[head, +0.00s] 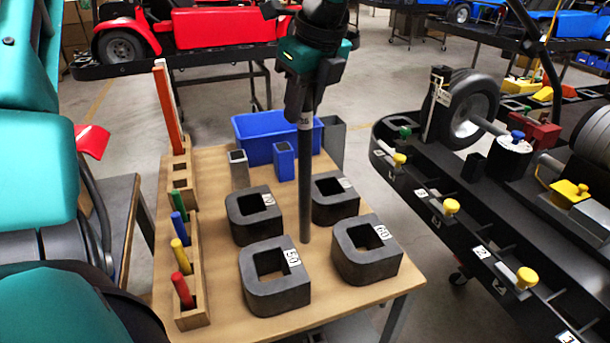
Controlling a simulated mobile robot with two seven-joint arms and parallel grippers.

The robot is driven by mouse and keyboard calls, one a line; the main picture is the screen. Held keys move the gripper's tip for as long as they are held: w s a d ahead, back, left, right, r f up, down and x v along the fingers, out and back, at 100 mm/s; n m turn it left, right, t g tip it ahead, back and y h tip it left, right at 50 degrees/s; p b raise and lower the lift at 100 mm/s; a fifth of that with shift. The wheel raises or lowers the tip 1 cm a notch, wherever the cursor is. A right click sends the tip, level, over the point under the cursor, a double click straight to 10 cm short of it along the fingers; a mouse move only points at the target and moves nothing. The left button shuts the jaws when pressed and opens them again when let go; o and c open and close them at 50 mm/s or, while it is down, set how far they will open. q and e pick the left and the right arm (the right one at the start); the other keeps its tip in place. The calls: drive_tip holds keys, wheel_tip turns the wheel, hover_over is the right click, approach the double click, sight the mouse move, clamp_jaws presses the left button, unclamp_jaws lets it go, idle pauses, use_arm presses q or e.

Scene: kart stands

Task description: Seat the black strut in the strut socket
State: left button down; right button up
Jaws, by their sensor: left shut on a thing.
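My left gripper (303,108) is at the top centre, pointing down, shut on the upper end of the black strut (305,185). The strut hangs upright, its lower end among the dark square blocks on the wooden table. I cannot tell whether that end touches the tabletop. A small black square holder (473,164) stands on the kart chassis at the right, well apart from the strut. It may be the strut socket, but no label shows this. My right gripper is not in view.
Several dark square blocks (275,295) stand on the wooden table (222,318). Behind them are a blue bin (257,135), a grey holder (238,170) and a blue holder (283,162). A wooden rack (192,290) holds coloured pegs. The kart chassis (440,222) carries yellow knobs and a wheel.

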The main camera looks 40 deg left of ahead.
use_arm(q)
drive_tip(key=shift+r, duration=0.15)
idle(0.4)
use_arm(e)
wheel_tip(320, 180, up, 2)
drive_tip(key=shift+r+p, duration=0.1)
drive_tip(key=shift+p, duration=0.95)
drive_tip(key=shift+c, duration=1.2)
use_arm(q)
wheel_tip(320, 180, up, 20)
drive_tip(key=shift+d, duration=0.15)
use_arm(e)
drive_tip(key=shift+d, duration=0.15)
